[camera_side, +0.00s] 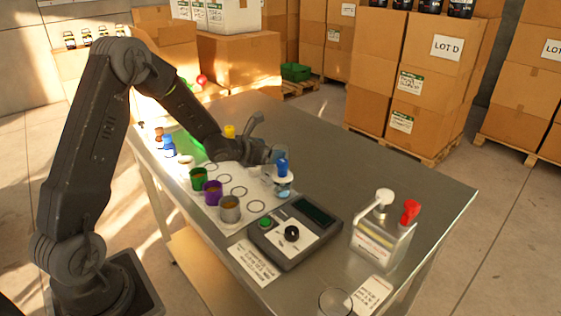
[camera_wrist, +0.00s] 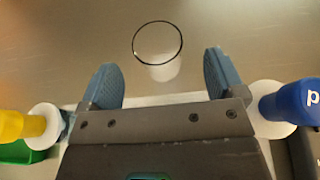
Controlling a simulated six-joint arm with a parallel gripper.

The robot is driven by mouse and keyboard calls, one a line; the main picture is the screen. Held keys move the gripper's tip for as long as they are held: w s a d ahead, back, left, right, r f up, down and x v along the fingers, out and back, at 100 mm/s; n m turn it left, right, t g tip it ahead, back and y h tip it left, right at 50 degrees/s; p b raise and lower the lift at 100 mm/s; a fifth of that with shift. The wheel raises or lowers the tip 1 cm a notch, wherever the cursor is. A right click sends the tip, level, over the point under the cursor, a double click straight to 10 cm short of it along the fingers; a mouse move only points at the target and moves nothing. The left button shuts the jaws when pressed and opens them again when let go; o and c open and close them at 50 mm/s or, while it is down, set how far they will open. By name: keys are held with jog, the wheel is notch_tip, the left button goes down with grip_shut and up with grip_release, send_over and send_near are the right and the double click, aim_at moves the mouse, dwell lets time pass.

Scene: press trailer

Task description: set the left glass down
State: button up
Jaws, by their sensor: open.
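In the wrist view a clear glass (camera_wrist: 158,42) shows as a dark round rim with a pale patch below it, over the grey metal surface. It lies ahead of my gripper (camera_wrist: 163,75), whose two blue-grey fingers are apart with nothing held between them. In the side view my gripper (camera_side: 268,153) is low over the far part of the table, between a yellow-topped item and a blue-topped one. The glass near it is too small and hidden there to make out. Another clear glass (camera_side: 335,303) stands at the table's near edge, partly cut off.
A blue-topped dispenser (camera_wrist: 295,103) is close right of my gripper and a yellow-topped one (camera_wrist: 25,124) left. Green (camera_side: 198,179), purple (camera_side: 212,193) and grey (camera_side: 229,209) cups stand on a white mat. A control box (camera_side: 293,232) and pump bottle (camera_side: 383,235) are nearer.

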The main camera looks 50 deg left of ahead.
aim_at(287, 148)
jog(key=shift+r+x, duration=0.2)
jog(key=shift+x, duration=2.65)
jog(key=shift+w+a, duration=0.1)
jog(key=shift+a, duration=0.05)
jog(key=shift+c, duration=0.4)
jog(key=c, duration=0.9)
jog(key=shift+c, duration=0.8)
jog(key=shift+r, duration=0.15)
